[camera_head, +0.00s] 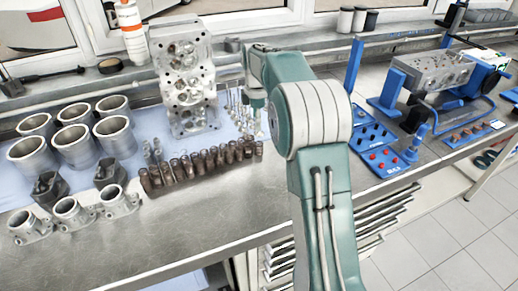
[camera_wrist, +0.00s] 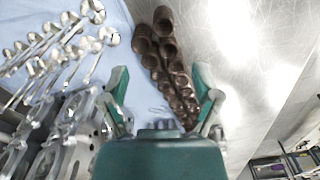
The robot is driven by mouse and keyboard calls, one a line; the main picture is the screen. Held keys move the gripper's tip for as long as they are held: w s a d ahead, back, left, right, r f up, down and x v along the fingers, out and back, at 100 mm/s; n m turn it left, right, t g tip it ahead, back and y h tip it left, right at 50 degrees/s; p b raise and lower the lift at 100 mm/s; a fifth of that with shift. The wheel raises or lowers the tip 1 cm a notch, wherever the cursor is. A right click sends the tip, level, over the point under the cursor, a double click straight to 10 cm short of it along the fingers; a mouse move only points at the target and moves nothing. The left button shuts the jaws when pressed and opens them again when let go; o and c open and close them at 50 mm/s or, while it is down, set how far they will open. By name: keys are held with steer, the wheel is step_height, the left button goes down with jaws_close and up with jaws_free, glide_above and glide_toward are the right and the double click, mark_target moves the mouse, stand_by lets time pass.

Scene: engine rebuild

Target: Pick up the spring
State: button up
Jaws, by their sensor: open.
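My gripper (camera_wrist: 160,84) is open and empty in the wrist view, with its two green fingers spread. A double row of brown cylindrical parts (camera_wrist: 168,62) lies beyond and between the fingertips. These parts look spring-like, but blur keeps me from telling for sure. In the head view the brown row (camera_head: 205,163) stands near the front of the blue cloth, left of my arm. Small grey upright parts (camera_head: 153,152) stand behind its left end; I cannot tell whether they are springs. In the head view my gripper is largely hidden by my arm.
A tall metal cylinder head (camera_head: 186,85) stands behind the row. Several cylinder liners (camera_head: 75,146) stand left. Blue fixtures (camera_head: 378,140) are at right. Bare bench (camera_head: 170,235) is in front.

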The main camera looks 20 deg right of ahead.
glide_above(259, 145)
steer(key=a, duration=0.1)
steer(key=f, duration=0.4)
steer(key=shift+s+a+f, duration=0.1)
steer(key=shift+s+a, duration=0.1)
steer(key=shift+s, duration=0.05)
steer(key=shift+d+f, duration=0.4)
steer(key=shift+f, duration=0.2)
steer(key=f, duration=0.3)
steer(key=shift+s+d+f, duration=0.2)
steer(key=shift+d+f, duration=0.05)
steer(key=shift+f, duration=0.1)
steer(key=shift+a+f, duration=0.2)
steer(key=shift+f, duration=0.25)
jaws_close()
